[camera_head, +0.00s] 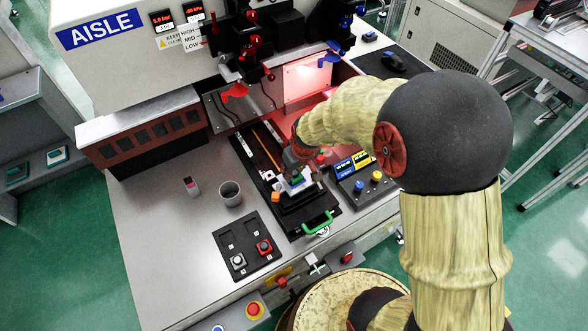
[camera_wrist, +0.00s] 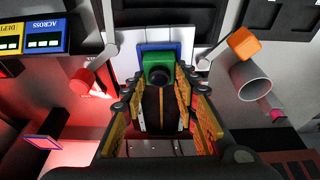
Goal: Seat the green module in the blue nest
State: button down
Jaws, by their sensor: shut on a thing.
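The green module (camera_wrist: 158,68), a small block with a dark round lens, is at the fingertips in the wrist view. My gripper (camera_wrist: 157,88) is shut on it, its orange-padded fingers on either side. The blue nest (camera_wrist: 173,47) shows as a blue edge just beyond and beside the module, over a pale plate. I cannot tell whether the module is down inside the nest or only above it. In the head view my gripper (camera_head: 296,169) is low over the dark fixture, and it and my arm hide most of the module and nest.
An orange-ended lever (camera_wrist: 243,42) and a red-ended lever (camera_wrist: 82,80) flank the nest. A grey cup (camera_head: 230,193) and a pink-and-dark object (camera_head: 192,186) stand left of the fixture. A green handle (camera_head: 318,223) is at the front. A button panel (camera_head: 360,185) is to the right.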

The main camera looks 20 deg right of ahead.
dwell(0.3)
jog(key=c, duration=1.4)
grip_release()
jog(key=shift+o, duration=0.5)
jog(key=v, duration=1.2)
jog(key=shift+f, duration=0.1)
